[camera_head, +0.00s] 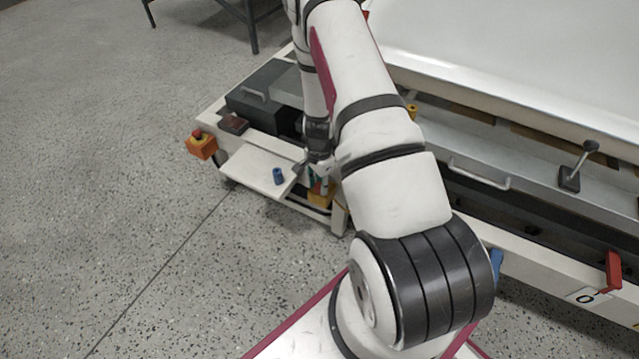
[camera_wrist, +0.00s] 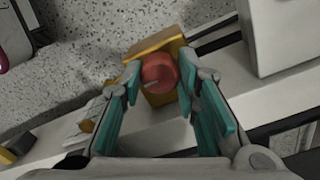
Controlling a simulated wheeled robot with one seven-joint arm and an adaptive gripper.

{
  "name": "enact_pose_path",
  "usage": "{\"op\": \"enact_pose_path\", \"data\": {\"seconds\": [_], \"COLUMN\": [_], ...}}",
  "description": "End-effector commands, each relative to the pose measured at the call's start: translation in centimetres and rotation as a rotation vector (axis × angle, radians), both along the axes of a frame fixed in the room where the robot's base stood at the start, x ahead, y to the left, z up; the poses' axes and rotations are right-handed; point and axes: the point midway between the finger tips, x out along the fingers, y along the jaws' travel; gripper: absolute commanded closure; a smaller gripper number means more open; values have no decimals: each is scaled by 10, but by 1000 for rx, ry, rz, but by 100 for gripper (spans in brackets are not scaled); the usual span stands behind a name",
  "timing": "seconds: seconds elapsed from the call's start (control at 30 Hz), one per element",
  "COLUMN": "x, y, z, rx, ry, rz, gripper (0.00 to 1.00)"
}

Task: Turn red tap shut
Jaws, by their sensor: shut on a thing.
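In the wrist view the red tap (camera_wrist: 160,68) is a round knob with a thin pale line on its face. It sits on a yellow block (camera_wrist: 148,46). My gripper (camera_wrist: 159,76) has its teal fingers on either side of the knob and is shut on it. In the head view my gripper (camera_head: 319,183) is low at the cart's near side, by the yellow block (camera_head: 320,197). The knob is mostly hidden there by my gripper and arm.
A white shelf (camera_head: 250,172) with a blue cylinder (camera_head: 278,176) lies left of my gripper. An orange box with a red button (camera_head: 201,146) is at the corner. A red lever (camera_head: 613,270) is far right. The floor on the left is clear.

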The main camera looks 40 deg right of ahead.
Motion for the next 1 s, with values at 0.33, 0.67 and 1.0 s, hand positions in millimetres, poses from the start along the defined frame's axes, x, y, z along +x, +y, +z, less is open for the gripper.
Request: {"op": "enact_pose_path", "data": {"seconds": [0.33,0.67,1.0], "x": [0,-1,-1], "y": [0,0,0], "z": [0,-1,0], "rx": [0,0,1], "ry": [0,0,0], "rz": [104,383,707], "gripper": [99,99,99]}}
